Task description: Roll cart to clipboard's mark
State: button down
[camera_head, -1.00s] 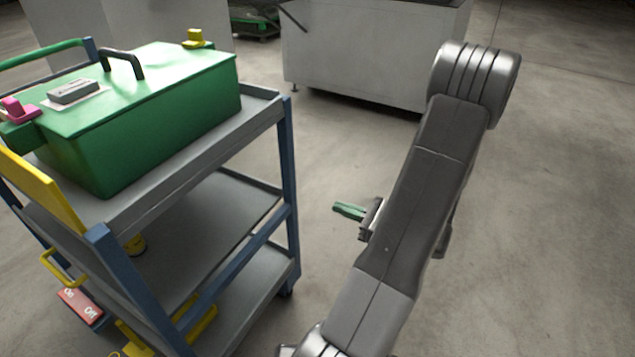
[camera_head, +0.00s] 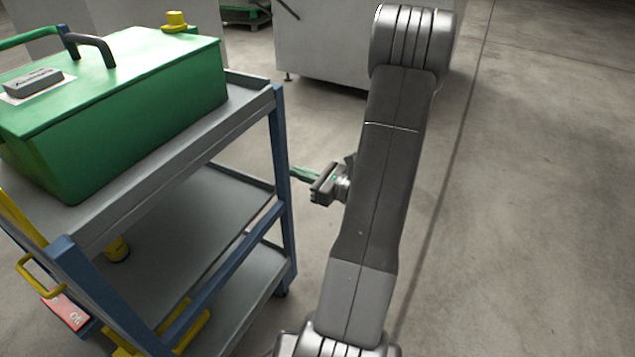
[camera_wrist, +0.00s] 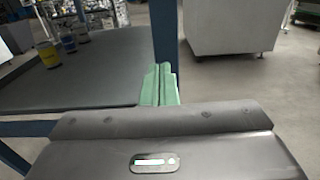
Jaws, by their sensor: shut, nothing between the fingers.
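The cart (camera_head: 240,119) has a blue frame and grey shelves and stands at the left in the head view. A green box (camera_head: 140,125) with a black handle sits on its top shelf. My gripper (camera_head: 303,175) has green fingers and is shut and empty, just right of the cart's blue corner post (camera_head: 281,170). In the wrist view the shut fingers (camera_wrist: 160,84) lie in front of a blue post (camera_wrist: 165,35), with a grey shelf (camera_wrist: 95,75) to the left. I cannot tell whether they touch the post. No clipboard or floor mark is recognisable.
A pale machine cabinet (camera_head: 325,45) stands behind the cart. A red sign (camera_head: 66,308) and a yellow handle (camera_head: 38,276) are at the cart's near left side. Yellow cans (camera_wrist: 48,54) stand on a shelf. The concrete floor (camera_head: 540,200) at the right is clear.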

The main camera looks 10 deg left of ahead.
aim_at(284, 168)
jog(key=shift+x, duration=0.8)
jog(key=shift+x, duration=1.4)
jog(key=shift+d, duration=0.35)
jog(key=p+v, duration=0.2)
jog(key=v, duration=1.1)
jog(key=shift+d+p, duration=0.15)
jog(key=shift+p, duration=0.15)
jog(key=shift+s, duration=0.15)
